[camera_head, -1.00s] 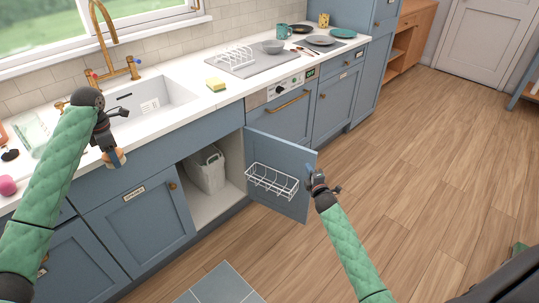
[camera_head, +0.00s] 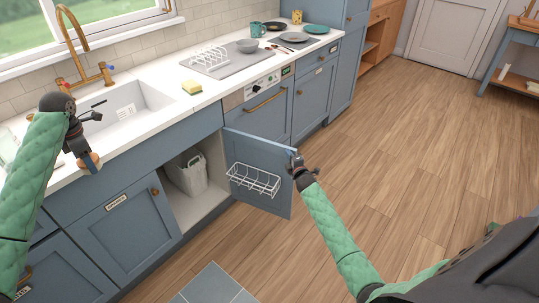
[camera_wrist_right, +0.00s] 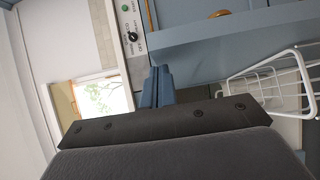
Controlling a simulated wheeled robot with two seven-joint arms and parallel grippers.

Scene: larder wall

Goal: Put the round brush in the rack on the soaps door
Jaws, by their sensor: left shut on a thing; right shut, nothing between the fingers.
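My left gripper (camera_head: 82,146) is shut on the round brush (camera_head: 91,162), whose tan, round head hangs below the fingers. It is in front of the counter edge by the sink. The soaps door (camera_head: 262,150) is a blue cabinet door standing open. A white wire rack (camera_head: 254,180) is fixed to its inner face and looks empty; it also shows at the right of the right wrist view (camera_wrist_right: 268,88). My right gripper (camera_head: 294,158) is shut and empty at the door's upper free corner. I cannot tell whether it touches the door.
A pale bin (camera_head: 188,174) stands inside the open cabinet. A yellow sponge (camera_head: 192,88) lies on the counter beside the sink (camera_head: 135,105). A dish rack (camera_head: 211,58) and crockery stand further along. The wooden floor (camera_head: 400,170) right of the door is clear.

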